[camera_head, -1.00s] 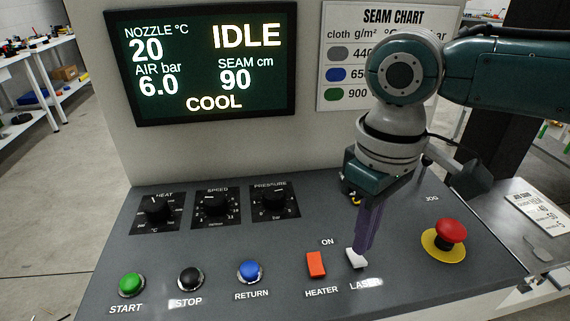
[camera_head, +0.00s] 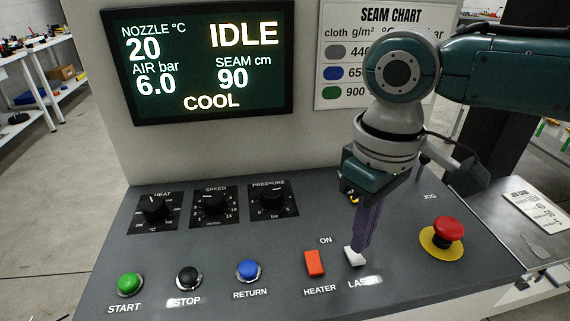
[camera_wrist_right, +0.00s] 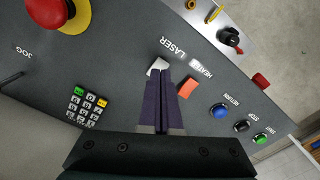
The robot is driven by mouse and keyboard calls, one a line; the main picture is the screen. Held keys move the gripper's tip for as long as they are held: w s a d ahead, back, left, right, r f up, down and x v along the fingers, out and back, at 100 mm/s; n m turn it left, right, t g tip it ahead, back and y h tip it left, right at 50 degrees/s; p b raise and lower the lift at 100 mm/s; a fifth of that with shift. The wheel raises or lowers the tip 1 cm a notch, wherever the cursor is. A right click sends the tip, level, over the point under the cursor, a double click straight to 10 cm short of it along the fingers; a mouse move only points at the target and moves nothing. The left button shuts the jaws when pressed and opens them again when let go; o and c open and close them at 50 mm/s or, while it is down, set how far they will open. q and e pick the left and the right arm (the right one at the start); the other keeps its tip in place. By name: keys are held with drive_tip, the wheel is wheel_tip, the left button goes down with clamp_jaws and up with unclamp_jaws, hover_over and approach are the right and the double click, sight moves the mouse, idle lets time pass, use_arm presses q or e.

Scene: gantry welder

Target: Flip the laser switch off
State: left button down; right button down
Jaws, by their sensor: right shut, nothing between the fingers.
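The laser switch (camera_head: 353,257) is a white rocker on the sloped grey panel, above the LASER label. It also shows in the right wrist view (camera_wrist_right: 158,66), just beyond my fingertips. My right gripper (camera_head: 358,247) is shut and empty, its purple fingers pointing down at the far side of the switch. In the right wrist view the closed fingertips (camera_wrist_right: 161,73) are at the switch's edge; I cannot tell whether they touch it. The fingers hide part of the switch. My left gripper is not in view.
The orange heater switch (camera_head: 314,263) is close on the left. The red emergency button (camera_head: 449,229) on its yellow base is on the right. A keypad (camera_wrist_right: 87,104) is near my gripper. START (camera_head: 129,283), STOP (camera_head: 188,277) and RETURN (camera_head: 248,270) buttons line the front left.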

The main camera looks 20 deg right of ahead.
drive_tip(key=shift+f+b, duration=0.5)
drive_tip(key=shift+f, duration=0.4)
idle(0.6)
drive_tip(key=shift+f, duration=0.35)
wheel_tip(320, 180, up, 7)
drive_tip(key=p, duration=0.8)
drive_tip(key=shift+r, duration=0.1)
idle(0.5)
